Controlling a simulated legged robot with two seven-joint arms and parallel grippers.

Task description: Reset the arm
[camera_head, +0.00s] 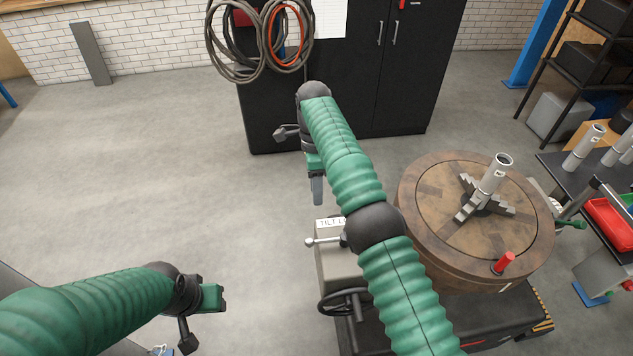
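My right arm (340,155) is green and ribbed with dark joints. It rises from the bottom edge past the round table and bends at the top. My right gripper (317,188) hangs down from its end, over open floor in front of the black cabinet. A grey finger points down; its opening cannot be made out, and I see nothing held. My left arm (85,310) comes in low from the left. Its green and dark end, with the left gripper (212,297), is over bare floor. Its finger opening is unclear.
A round brown turntable (425,200) stands right, with a grey pipe (494,175) upright in its jaws and a red-topped handle (504,262). A lever (325,241) and handwheel (343,302) sit beside it. Hoses (235,55) hang at the black cabinet (390,90). Left floor is clear.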

